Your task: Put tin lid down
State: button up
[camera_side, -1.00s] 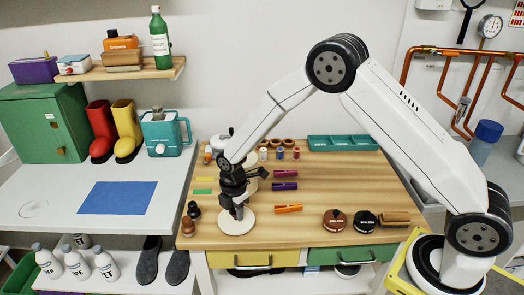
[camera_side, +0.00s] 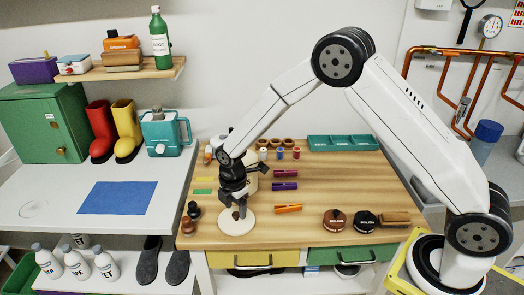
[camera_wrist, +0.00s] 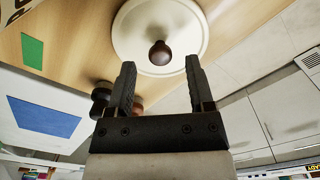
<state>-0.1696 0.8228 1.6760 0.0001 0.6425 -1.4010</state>
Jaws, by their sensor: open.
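The tin lid (camera_side: 236,223) is a round cream disc with a dark brown knob. It lies flat on the wooden bench top near its front left edge. In the wrist view the lid (camera_wrist: 185,38) shows with its knob (camera_wrist: 159,53) up, centred just beyond my fingertips. My gripper (camera_side: 239,209) is right above the lid, pointing down, and it shows open and empty in the wrist view (camera_wrist: 160,66). A cream tin (camera_side: 252,183) with dark lettering stands just behind, partly hidden by my gripper.
Dark and brown knobbed pieces (camera_side: 190,222) stand close left of the lid. Marker-like orange (camera_side: 288,208) and purple (camera_side: 284,187) pieces lie to the right. Two round brushes or tins (camera_side: 350,219) sit at front right. The bench middle (camera_side: 330,180) is clear.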

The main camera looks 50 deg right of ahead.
aim_at(237, 213)
notch_tip(237, 213, up, 10)
jog(key=shift+r, duration=0.15)
dwell(0.3)
jog(key=shift+s, duration=0.1)
dwell(0.5)
jog(key=s+d+m+t, duration=0.1)
jog(key=s+d+m, duration=0.1)
jog(key=s+m, duration=0.4)
jog(key=s+d+m, duration=0.3)
jog(key=s+m, duration=0.3)
jog(key=s+d+r+m+t, duration=0.1)
jog(key=s+d+m, duration=0.2)
jog(key=s+m, duration=0.3)
jog(key=shift+s+t, duration=0.3)
jog(key=shift+s, duration=0.25)
